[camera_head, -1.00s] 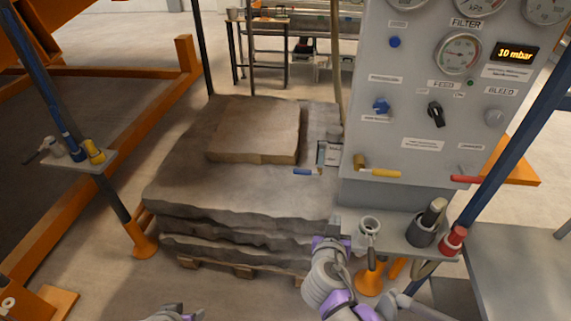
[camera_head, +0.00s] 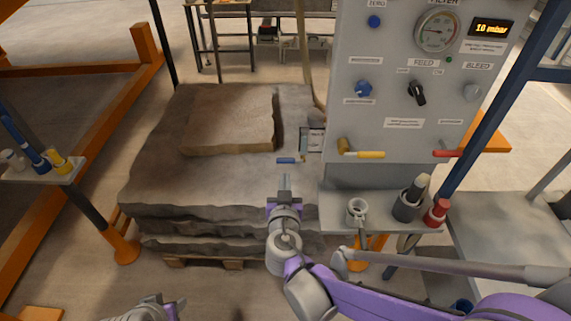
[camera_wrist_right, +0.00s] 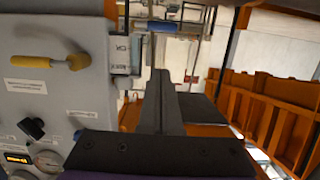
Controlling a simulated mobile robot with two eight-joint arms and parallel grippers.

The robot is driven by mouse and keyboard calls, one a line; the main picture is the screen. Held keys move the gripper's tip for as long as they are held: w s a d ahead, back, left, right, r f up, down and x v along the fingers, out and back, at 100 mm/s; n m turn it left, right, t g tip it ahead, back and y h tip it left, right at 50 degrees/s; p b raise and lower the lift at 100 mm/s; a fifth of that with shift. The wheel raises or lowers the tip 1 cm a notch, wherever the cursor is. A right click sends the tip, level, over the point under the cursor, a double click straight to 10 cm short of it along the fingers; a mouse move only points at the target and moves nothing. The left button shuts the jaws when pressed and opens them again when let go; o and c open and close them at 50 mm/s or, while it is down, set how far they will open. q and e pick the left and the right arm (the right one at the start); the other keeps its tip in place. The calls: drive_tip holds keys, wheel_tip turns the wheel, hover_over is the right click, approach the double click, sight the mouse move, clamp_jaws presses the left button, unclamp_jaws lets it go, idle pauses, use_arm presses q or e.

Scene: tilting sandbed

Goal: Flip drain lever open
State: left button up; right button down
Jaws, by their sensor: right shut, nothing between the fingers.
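A lever with a blue handle (camera_head: 287,160) lies level beside a small labelled box (camera_head: 312,139) at the left of the panel; the right wrist view also shows the blue handle (camera_wrist_right: 155,27). A yellow-handled lever (camera_head: 364,154) and a red-handled lever (camera_head: 447,154) are on the panel's lower front. The labels are too small to tell which lever is the drain. My right gripper (camera_head: 286,182) is shut and empty, just below the blue handle in the head view and apart from it. My left gripper (camera_head: 150,307) is partly cut off at the bottom edge.
Stacked stone slabs (camera_head: 150,180) lie on a pallet to the left. An orange frame stands farther left.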

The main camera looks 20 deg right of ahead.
approach(286, 162)
drive_tip(key=w+d+r, duration=0.1)
drive_tip(key=w+r, duration=0.2)
drive_tip(key=w, duration=0.2)
use_arm(q)
drive_tip(key=shift+s+f+b, duration=0.25)
drive_tip(key=shift+f+b, duration=0.15)
drive_tip(key=shift+f, duration=0.2)
use_arm(e)
drive_tip(key=shift+w+d+f, duration=0.25)
drive_tip(key=shift+w+f, duration=0.2)
drive_tip(key=shift+f, duration=0.3)
drive_tip(key=shift+w+d+f, duration=0.2)
drive_tip(key=shift+w+f, duration=0.2)
drive_tip(key=shift+f, duration=0.35)
